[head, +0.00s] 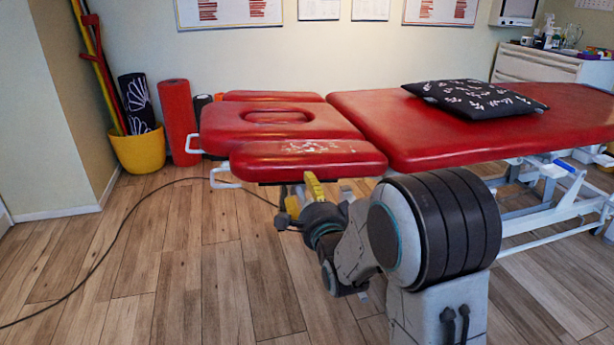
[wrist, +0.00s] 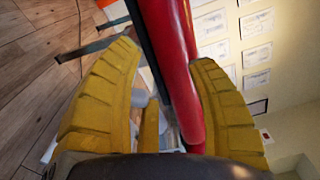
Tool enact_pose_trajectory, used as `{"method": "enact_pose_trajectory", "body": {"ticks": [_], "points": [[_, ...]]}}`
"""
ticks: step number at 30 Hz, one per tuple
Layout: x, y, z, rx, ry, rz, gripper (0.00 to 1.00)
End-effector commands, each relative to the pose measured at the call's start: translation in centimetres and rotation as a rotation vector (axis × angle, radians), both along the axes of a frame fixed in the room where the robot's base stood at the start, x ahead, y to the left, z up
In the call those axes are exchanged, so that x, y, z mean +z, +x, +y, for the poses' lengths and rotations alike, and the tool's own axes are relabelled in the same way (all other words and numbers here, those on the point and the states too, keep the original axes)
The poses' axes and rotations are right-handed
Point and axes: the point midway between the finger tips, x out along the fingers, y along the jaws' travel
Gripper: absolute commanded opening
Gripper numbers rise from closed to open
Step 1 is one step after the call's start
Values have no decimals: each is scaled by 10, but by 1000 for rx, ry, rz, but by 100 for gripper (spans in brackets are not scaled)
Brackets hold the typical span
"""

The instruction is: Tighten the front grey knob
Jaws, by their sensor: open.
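The red treatment couch (head: 420,125) has its narrow front head section (head: 310,160) right above my gripper (head: 312,188) in the head view. One yellow finger shows just below that section's edge; my arm hides much of the area. In the wrist view my gripper (wrist: 170,85) is open, its yellow fingers spread on either side of the red padded edge (wrist: 172,65). A small grey rounded part (wrist: 140,98) shows between the fingers, close to the left one, below the pad. It may be the front grey knob, but I cannot tell. No contact is clear.
A black patterned pillow (head: 475,98) lies on the couch. White handles (head: 223,177) stick out at its left end. A dark cable (head: 115,235) runs over the wooden floor. A yellow bucket (head: 139,150) and a red roll (head: 179,120) stand behind. Floor at left is mostly clear.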

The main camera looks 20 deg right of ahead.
Motion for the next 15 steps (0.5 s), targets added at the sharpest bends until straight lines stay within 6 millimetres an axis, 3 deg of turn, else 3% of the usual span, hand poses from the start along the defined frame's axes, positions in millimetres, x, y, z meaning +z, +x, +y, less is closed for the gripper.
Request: {"method": "enact_pose_trajectory", "body": {"ticks": [6, 15], "points": [[33, 0, 0, -1, 0, -5, 51], [53, 0, 0, 0, 0, 0, 51]]}}
